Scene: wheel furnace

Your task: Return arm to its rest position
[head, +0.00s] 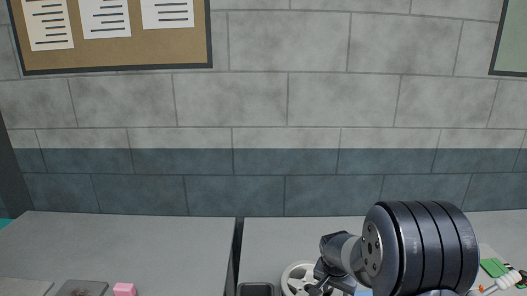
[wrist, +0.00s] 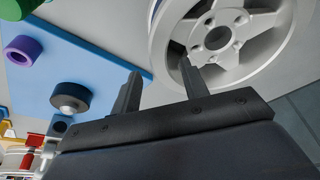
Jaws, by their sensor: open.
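My arm reaches in at the lower right of the head view, with my gripper (head: 322,277) low over the bench. In the wrist view, the two fingers of my gripper (wrist: 160,82) stand apart with nothing between them. A pale spoked wheel (wrist: 270,52) lies close beyond the right finger, which overlaps its rim in the picture; I cannot tell whether they touch. The wheel (head: 291,278) also shows in the head view, partly hidden behind my gripper.
A blue mat (wrist: 103,62) holds a purple ring (wrist: 22,50), a green piece (wrist: 18,8) and a dark round piece (wrist: 72,96). A pink block (head: 124,289), a dark tray (head: 256,289) and a green item (head: 494,267) lie on the grey bench (head: 130,245). A wall stands behind.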

